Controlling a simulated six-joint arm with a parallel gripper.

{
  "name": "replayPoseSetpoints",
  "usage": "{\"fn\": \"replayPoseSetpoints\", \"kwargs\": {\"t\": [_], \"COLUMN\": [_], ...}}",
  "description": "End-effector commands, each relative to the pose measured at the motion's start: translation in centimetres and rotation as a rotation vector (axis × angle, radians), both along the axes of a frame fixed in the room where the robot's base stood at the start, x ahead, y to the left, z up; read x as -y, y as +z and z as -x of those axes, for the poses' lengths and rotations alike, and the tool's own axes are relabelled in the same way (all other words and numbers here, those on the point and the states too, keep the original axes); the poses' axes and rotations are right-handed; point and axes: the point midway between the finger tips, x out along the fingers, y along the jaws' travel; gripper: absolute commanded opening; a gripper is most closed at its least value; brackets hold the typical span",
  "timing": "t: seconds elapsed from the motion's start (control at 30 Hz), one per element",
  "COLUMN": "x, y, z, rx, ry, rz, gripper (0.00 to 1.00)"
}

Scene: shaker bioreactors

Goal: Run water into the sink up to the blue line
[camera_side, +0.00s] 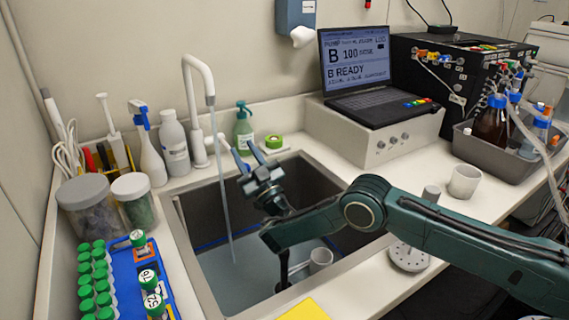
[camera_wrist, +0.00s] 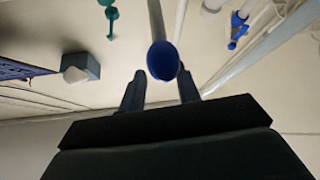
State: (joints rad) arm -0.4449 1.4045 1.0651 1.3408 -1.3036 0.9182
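The sink (camera_side: 180,215) is a grey basin set in the white counter. A white gooseneck tap (camera_side: 190,85) stands behind it, and a thin stream of water (camera_side: 222,185) falls from its spout. Water (camera_side: 240,278) covers the basin floor. A blue line (camera_side: 208,244) shows on the back wall just above the water; the exact gap is hard to tell. My gripper (camera_side: 247,159) is over the sink's back edge, by the tap lever (camera_side: 224,143). In the wrist view, the lever's blue end (camera_wrist: 163,60) shows between my gripper's open fingers (camera_wrist: 161,78); contact is unclear.
A white cup (camera_side: 320,259) sits in the sink. A rack of green-capped tubes (camera_side: 130,285) is at left. A laptop (camera_side: 355,65) and a white cup (camera_side: 464,181) are at right.

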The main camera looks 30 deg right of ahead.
Motion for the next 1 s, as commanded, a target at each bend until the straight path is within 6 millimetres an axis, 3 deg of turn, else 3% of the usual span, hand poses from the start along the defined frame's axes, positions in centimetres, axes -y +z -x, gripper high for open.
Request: {"fn": "replayPoseSetpoints", "kwargs": {"t": [0.5,0.7,1.0], "x": [0.0,0.4,3.8], "y": [1.2,1.6,4.3], "z": [0.0,-0.2,-2.4], "rx": [0.000,-0.006,-0.116], "ry": [-0.001,-0.010,-0.108], "rz": [0.001,-0.014,-0.170], "gripper": [0.33,0.00,0.00]}}
